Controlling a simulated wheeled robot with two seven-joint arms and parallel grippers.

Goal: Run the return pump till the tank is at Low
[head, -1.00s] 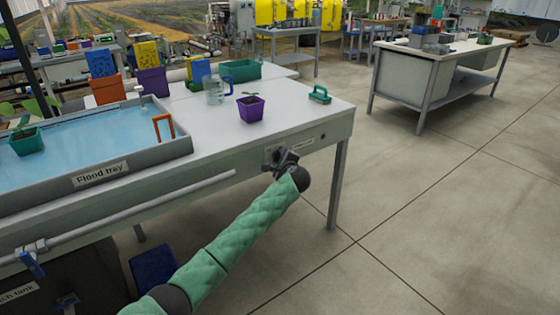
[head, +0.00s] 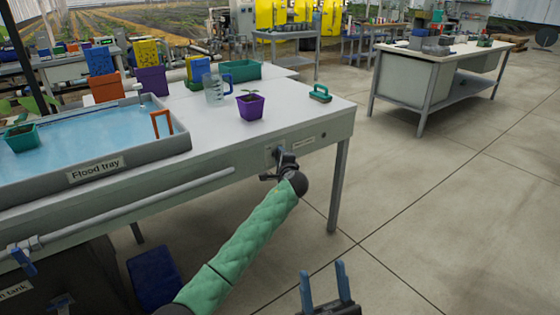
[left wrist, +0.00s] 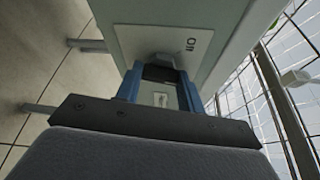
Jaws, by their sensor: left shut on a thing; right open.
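My left gripper (head: 285,165), on the green-sleeved arm, is at a small control plate on the front face of the bench. In the left wrist view its two blue fingers (left wrist: 160,85) are shut on a dark switch (left wrist: 161,60) on a pale plate (left wrist: 190,40), where part of a marking shows. The gripper hides most of the switch in the head view. My right gripper (head: 325,285) is open and empty above the floor, with blue fingers. The tank (head: 50,285) is dark, below the bench at lower left, its label cut off; no level is readable.
The blue-filled flood tray (head: 85,175) is on the bench, with a teal pot (head: 22,137) inside. A purple plant pot (head: 250,106), a clear jug (head: 214,90) and a green-handled brush (head: 320,93) stand on the bench top.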

